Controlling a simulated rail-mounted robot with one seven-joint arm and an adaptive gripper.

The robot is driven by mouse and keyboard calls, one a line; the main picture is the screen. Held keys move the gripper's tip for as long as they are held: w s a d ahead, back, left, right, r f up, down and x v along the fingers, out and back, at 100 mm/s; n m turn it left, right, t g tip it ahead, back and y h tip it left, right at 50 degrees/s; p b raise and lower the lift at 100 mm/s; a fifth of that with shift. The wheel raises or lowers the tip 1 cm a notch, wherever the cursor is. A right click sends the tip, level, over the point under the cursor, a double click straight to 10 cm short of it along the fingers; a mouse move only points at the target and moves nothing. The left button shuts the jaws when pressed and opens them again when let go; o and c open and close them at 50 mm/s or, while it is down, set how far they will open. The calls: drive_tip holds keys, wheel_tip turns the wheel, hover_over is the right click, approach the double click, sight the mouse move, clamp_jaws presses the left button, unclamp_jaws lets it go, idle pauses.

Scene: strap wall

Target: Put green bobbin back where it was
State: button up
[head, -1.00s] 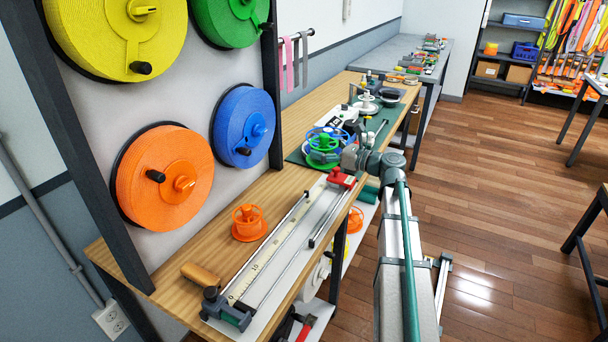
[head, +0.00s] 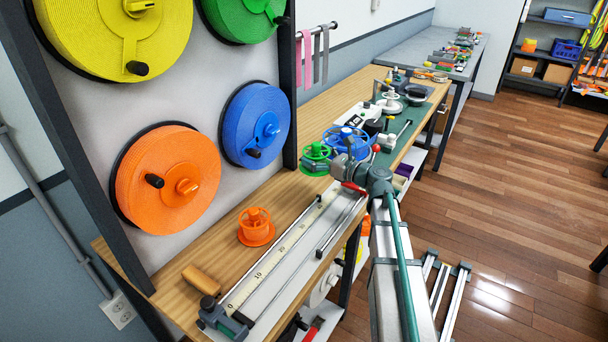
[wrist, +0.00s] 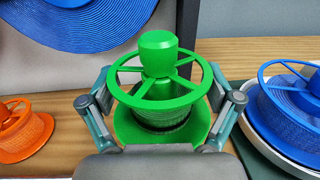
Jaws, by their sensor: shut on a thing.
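The green bobbin (head: 316,154) is a spoked spool with a round knob on top. In the wrist view the green bobbin (wrist: 158,85) stands upright between the two fingers of my gripper (wrist: 164,112), which is shut on it. In the head view my gripper (head: 332,165) is at the far end of the ruler rig, with the bobbin over the wood at the left edge of the green mat. I cannot tell whether its base touches the bench. A blue bobbin (head: 345,140) sits right beside it, also at the right in the wrist view (wrist: 290,100).
An orange bobbin (head: 256,227) stands on the wooden bench (head: 225,258) near the ruler rig (head: 270,265). Large yellow, green, blue (head: 252,125) and orange (head: 165,180) strap reels hang on the wall panel. Bare wood lies between orange bobbin and gripper.

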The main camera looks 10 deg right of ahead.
drive_tip(key=a+f, duration=0.3)
drive_tip(key=shift+w+f, duration=0.35)
drive_tip(key=shift+f, duration=0.05)
drive_tip(key=f, duration=0.3)
drive_tip(key=shift+a, duration=0.3)
drive_tip(key=shift+f, duration=0.4)
drive_tip(key=shift+f, duration=0.1)
